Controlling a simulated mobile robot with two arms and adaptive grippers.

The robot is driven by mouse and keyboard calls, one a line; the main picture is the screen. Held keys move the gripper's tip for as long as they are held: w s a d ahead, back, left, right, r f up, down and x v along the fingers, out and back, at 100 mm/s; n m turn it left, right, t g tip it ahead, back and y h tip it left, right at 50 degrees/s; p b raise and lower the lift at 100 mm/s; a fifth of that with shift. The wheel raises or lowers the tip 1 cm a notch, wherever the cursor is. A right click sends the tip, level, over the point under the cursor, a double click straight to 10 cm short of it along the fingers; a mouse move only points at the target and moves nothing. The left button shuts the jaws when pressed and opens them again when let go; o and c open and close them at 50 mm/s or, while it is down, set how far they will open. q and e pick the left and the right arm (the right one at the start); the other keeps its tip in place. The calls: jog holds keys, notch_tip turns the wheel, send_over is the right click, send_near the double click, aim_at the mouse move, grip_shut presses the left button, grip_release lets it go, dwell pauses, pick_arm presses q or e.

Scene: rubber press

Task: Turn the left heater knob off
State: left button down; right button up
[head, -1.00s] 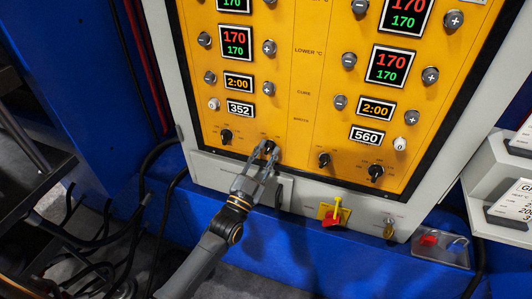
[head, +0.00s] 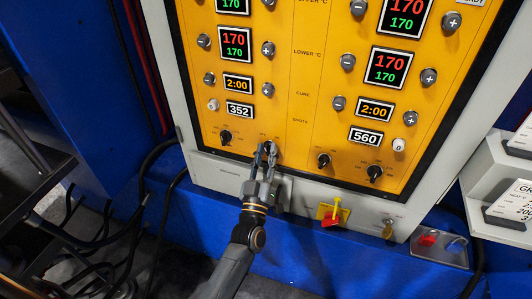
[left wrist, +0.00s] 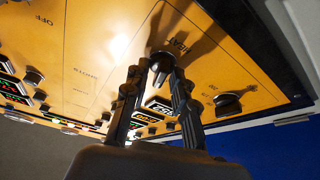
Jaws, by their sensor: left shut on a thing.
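The left heater knob (left wrist: 161,64) is a dark knob low on the left half of the yellow panel, by a "HEAT" label in the left wrist view. My left gripper (head: 266,150) has its grey fingers at the panel, one on each side of this knob, and is shut on it. In the left wrist view the fingertips (left wrist: 162,73) reach up to the knob. In the head view the fingers cover most of the knob, so its pointer position cannot be told. My right gripper is not in view.
Another dark knob (head: 225,137) sits to the left on the panel, and two more (head: 323,160) (head: 375,172) to the right. Black cables (head: 100,235) hang at left.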

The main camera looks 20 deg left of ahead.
pick_arm(q)
jog(key=shift+n, duration=0.7)
jog(key=c, duration=1.4)
grip_release()
jog(key=v, duration=1.2)
jog(key=shift+d, duration=0.15)
